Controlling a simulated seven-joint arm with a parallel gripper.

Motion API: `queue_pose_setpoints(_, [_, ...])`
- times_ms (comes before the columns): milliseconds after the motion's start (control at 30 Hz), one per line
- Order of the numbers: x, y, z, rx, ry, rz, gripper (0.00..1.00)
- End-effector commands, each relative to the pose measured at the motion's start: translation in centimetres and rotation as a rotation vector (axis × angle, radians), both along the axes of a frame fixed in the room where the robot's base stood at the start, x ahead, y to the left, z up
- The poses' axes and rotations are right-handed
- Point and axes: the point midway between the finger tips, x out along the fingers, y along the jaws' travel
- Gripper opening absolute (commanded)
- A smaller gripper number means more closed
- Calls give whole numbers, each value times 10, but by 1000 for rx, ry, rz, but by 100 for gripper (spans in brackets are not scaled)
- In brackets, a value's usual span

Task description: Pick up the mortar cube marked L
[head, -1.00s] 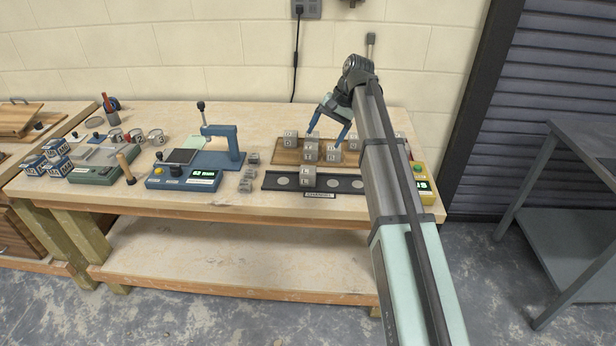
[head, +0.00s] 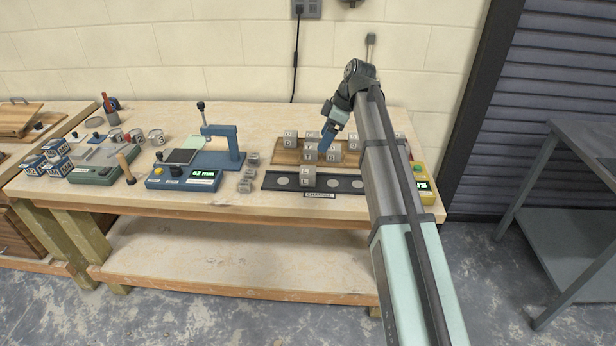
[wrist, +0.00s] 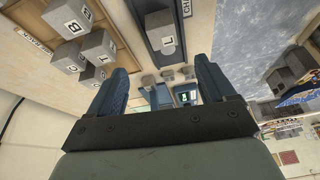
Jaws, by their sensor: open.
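The grey mortar cube marked L (head: 308,178) sits on the dark strip (head: 345,184) with pale round spots, near the bench's front edge. In the wrist view my gripper (wrist: 162,70) is open, with nothing between the fingers. It is apart from the L cube.
Several lettered grey cubes stand on the wooden board (head: 283,157), including one marked B (wrist: 70,16), close to my left finger in the wrist view. A blue press device (head: 185,180) with small cubes beside it stands left. A yellow device (head: 424,187) stands right.

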Motion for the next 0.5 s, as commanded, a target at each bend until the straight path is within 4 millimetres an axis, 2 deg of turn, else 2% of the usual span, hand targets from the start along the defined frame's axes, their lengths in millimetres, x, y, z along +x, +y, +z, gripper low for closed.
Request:
queue_pose_setpoints(233, [-1, 4, -9, 0, -32, 83, 83])
queue_pose_setpoints(500, [-1, 21, -50, 0, -32, 82, 83])
